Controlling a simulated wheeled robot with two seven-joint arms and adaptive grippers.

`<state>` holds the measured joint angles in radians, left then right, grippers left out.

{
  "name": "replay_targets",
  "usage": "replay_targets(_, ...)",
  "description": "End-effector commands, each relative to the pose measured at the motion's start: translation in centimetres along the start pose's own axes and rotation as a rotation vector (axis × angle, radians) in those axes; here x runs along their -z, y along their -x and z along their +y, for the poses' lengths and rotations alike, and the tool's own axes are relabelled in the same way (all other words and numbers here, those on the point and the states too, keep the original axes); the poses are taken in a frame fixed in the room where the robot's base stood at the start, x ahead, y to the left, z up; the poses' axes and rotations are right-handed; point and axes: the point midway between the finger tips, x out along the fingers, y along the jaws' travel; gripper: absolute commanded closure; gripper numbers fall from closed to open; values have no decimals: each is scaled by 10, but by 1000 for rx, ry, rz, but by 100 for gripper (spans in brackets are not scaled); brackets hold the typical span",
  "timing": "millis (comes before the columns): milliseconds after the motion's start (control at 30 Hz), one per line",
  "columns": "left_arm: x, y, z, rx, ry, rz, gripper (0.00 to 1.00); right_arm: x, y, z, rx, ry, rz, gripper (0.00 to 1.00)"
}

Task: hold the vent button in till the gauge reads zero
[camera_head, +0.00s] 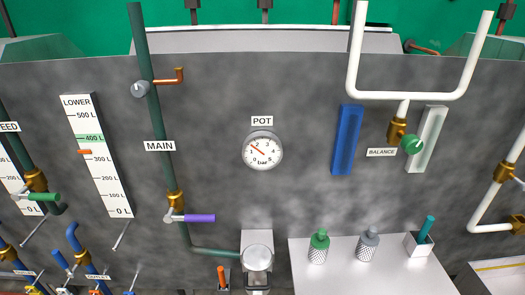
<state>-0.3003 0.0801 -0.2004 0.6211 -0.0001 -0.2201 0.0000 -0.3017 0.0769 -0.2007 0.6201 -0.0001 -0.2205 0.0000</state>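The round white gauge (262,151) is on the grey wall under a sign reading POT. Its scale is in bar, and its red needle points up and to the left, off zero, at roughly 1 to 2. Below it a silver round-lidded vessel (257,258), perhaps the pot, stands at the bottom edge, with the green MAIN pipe running to it. I cannot make out a vent button for certain. Neither of my grippers is in view.
A light table (300,270) at the lower right holds a green-capped shaker (318,246), a grey-capped shaker (368,244) and a white box (418,245) with a teal stick. An orange handle (221,276) stands left of the vessel. A purple valve lever (199,218) sits on the MAIN pipe.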

Motion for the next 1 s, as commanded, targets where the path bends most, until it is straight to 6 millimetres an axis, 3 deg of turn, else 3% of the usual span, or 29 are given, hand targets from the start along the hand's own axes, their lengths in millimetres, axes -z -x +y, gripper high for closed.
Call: replay_targets(1000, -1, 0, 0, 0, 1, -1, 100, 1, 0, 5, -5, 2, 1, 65)
